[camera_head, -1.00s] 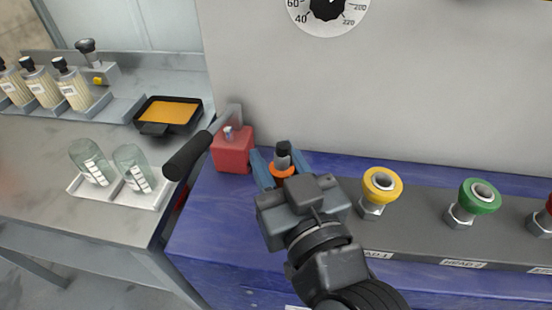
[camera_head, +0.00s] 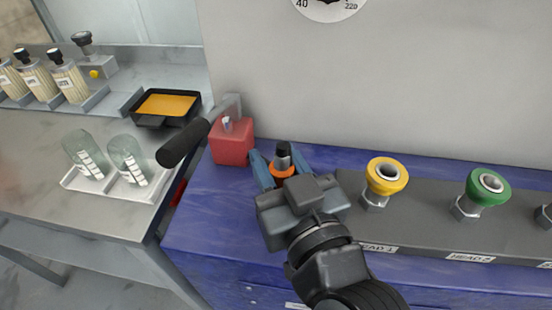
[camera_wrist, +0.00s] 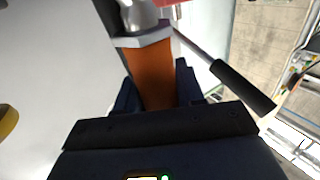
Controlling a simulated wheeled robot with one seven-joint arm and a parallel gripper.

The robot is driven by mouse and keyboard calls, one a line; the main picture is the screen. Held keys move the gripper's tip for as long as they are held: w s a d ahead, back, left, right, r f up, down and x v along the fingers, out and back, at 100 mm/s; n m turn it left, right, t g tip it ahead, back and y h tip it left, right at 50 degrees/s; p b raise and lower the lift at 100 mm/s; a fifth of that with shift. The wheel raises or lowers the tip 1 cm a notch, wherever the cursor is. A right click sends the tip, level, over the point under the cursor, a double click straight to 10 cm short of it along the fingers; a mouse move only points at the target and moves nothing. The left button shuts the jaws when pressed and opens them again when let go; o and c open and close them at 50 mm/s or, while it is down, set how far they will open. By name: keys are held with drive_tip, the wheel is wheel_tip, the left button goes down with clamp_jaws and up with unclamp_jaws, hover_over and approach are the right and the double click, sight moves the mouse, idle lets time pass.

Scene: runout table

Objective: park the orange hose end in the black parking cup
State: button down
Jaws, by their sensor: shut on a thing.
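The orange hose end (camera_head: 283,171) has an orange collar and a grey and black tip that points up. My gripper (camera_head: 278,172) is shut on it, with one blue finger on each side, above the blue bench. In the wrist view the orange hose end (camera_wrist: 153,72) fills the space between the fingers, with a grey metal collar beyond it. I cannot make out the black parking cup in any view.
A red block (camera_head: 232,143) with a black-handled lever (camera_head: 184,143) stands left of my gripper. Yellow (camera_head: 386,176) and green (camera_head: 488,188) ringed fittings stand on a dark rail to the right. A wall rises behind. Glass jars (camera_head: 128,158) stand on the left table.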

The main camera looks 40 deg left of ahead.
drive_tip(key=shift+f+b, duration=1.05)
drive_tip(key=shift+f, duration=0.1)
drive_tip(key=c, duration=0.6)
unclamp_jaws()
drive_tip(key=shift+d, duration=0.1)
drive_tip(key=b+v, duration=0.1)
drive_tip(key=v, duration=0.6)
drive_tip(key=shift+s+d+r, duration=0.1)
drive_tip(key=shift+s+d, duration=0.05)
drive_tip(key=shift+d, duration=0.15)
